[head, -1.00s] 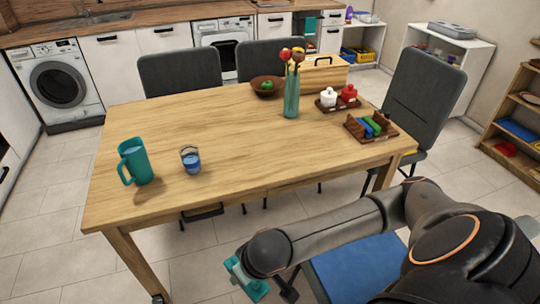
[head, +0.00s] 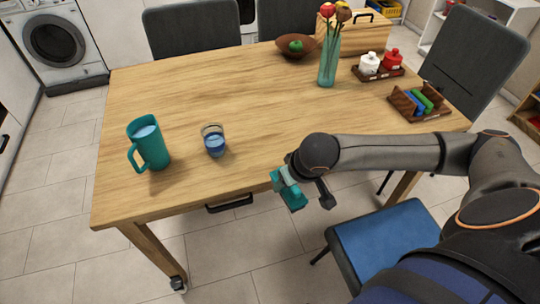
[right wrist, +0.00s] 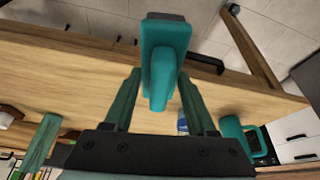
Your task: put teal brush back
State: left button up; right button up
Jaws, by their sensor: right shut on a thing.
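My right gripper (head: 303,186) is shut on the teal brush (head: 289,190) just off the front edge of the table, above the floor. In the right wrist view the teal brush (right wrist: 165,50) sticks out between the fingertips of the right gripper (right wrist: 160,85), with a broad block at its far end. A wooden rack (head: 408,107) holding blue and green items stands at the table's right end. No left gripper shows.
On the wooden table (head: 250,120) stand a teal pitcher (head: 150,147), a glass of blue liquid (head: 214,141), a flower vase (head: 328,63), a bowl (head: 297,49) and a tray of jars (head: 378,68). A blue-seated chair (head: 383,240) stands in front. The table's middle is clear.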

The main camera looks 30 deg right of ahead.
jog(key=w+d+r+m+b, duration=0.1)
jog(key=w+d+r+b, duration=0.3)
jog(key=d, duration=0.5)
jog(key=w+d+r+m+b, duration=0.1)
jog(key=w+d+r+b, duration=0.35)
jog(key=d, duration=0.45)
jog(key=shift+h, duration=0.3)
jog(key=w+a+f, duration=0.2)
jog(key=a+f, duration=0.1)
jog(key=w+a+f, duration=0.6)
jog(key=a, duration=0.1)
jog(key=shift+f, duration=0.2)
pick_arm(q)
jog(key=w+d+f+h, duration=0.1)
jog(key=d+f, duration=0.2)
jog(key=f, duration=0.4)
jog(key=shift+m, duration=0.3)
pick_arm(e)
jog(key=shift+w+a+f, duration=0.1)
jog(key=shift+w+f, duration=0.05)
jog(key=shift+f, duration=1.55)
pick_arm(q)
jog(key=shift+w, duration=0.1)
